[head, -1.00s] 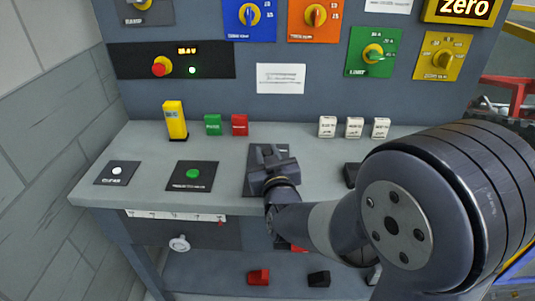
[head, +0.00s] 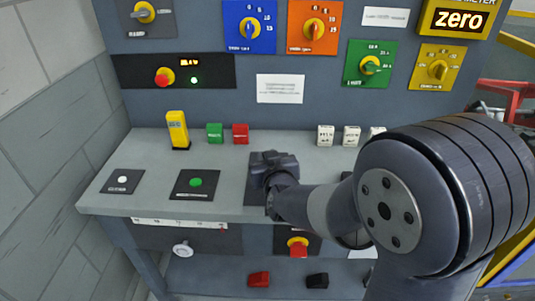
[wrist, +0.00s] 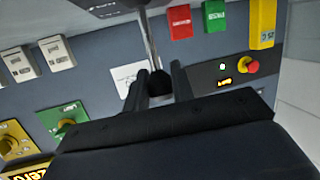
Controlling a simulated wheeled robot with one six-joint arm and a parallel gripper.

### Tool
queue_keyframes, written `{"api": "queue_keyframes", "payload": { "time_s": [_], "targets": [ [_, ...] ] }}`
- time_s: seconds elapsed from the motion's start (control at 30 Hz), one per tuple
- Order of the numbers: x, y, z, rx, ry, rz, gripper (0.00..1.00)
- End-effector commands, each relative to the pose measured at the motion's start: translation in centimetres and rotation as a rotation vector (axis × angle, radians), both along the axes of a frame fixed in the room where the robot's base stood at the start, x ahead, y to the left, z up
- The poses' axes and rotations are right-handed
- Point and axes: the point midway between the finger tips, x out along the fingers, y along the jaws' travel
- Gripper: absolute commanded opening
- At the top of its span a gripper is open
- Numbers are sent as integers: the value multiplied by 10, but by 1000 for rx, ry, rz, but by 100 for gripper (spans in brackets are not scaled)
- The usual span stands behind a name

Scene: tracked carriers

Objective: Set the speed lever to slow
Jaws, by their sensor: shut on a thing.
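The speed lever (wrist: 151,42) shows in the wrist view as a thin metal rod with a black knob (wrist: 157,84). My gripper (wrist: 160,80) is shut on the knob, with one dark finger on either side. In the head view my gripper (head: 273,160) is over the back part of a dark plate (head: 254,194) on the bench top. The lever is hidden behind my gripper there. No speed marking can be read on the plate.
Green (head: 215,133) and red (head: 240,134) blocks and a yellow block (head: 177,130) stand behind to the left. White blocks (head: 325,135) stand to the right. A green button (head: 195,182) lies left. A red-yellow knob (head: 298,247) is on the bench front.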

Motion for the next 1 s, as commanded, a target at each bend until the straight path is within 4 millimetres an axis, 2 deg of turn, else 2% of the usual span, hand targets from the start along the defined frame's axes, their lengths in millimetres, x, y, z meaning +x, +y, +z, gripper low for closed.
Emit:
{"api": "queue_keyframes", "payload": {
  "time_s": [0.1, 0.4, 0.43, 0.6, 0.7, 1.0],
  "targets": [
    [8, 0, 1, 0, -8, -1, 0],
    [9, -1, 4, -1, -12, -1, 0],
    [9, -1, 4, -1, -13, -1, 26],
    [9, 0, 3, -1, -11, -1, 39],
    [9, 0, 3, 0, -10, -1, 45],
    [5, -1, 4, 0, -9, -1, 45]
  ]
}}
